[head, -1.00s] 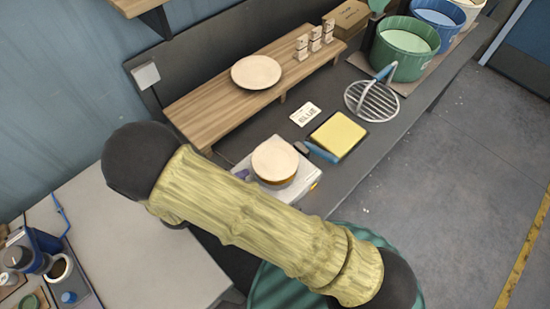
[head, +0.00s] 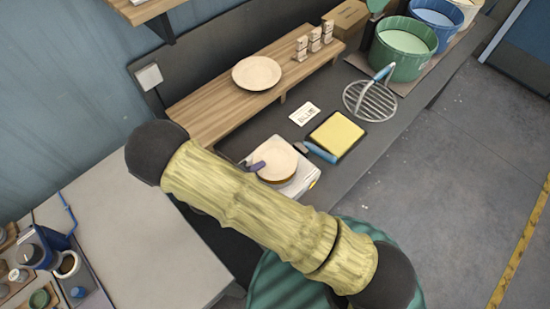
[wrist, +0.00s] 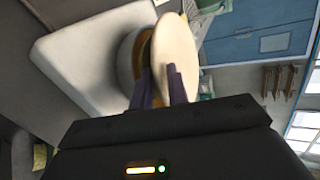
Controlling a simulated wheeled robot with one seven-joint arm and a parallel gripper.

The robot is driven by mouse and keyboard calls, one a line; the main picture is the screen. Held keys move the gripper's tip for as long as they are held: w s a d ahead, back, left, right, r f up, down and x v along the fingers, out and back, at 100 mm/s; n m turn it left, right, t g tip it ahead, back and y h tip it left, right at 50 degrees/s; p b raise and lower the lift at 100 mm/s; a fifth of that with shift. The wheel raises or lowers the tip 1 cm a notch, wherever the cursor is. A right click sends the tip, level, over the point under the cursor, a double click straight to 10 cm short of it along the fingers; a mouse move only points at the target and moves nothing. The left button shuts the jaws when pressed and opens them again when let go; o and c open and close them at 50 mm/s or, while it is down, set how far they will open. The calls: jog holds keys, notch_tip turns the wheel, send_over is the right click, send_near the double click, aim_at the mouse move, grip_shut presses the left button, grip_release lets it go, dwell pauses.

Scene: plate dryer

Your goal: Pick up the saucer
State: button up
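The saucer (head: 274,158) is a round, pale cream disc. It rests on top of a yellow-brown round support on a white, boxy base (head: 303,181). In the wrist view the saucer (wrist: 176,40) appears nearly edge-on, with the white base (wrist: 75,60) to its left. My gripper (wrist: 161,80) has purple fingers on either side of the saucer's near rim, one over its face and one under it. A small gap shows between the fingers, so they look open around the rim. In the head view my arm hides most of the gripper.
A plate (head: 257,73) lies on a wooden shelf (head: 215,112) behind. A yellow sponge-like pad (head: 338,134), a blue-handled scraper (head: 320,152), a label card (head: 304,113) and a round wire rack (head: 369,101) lie to the right. Buckets (head: 403,62) stand farther back. A grey table (head: 140,240) is at left.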

jog(key=shift+s, duration=0.1)
jog(key=shift+c, duration=0.3)
grip_shut()
jog(key=shift+r, duration=0.5)
notch_tip(320, 180, up, 9)
jog(key=b, duration=0.2)
jog(key=shift+b, duration=0.35)
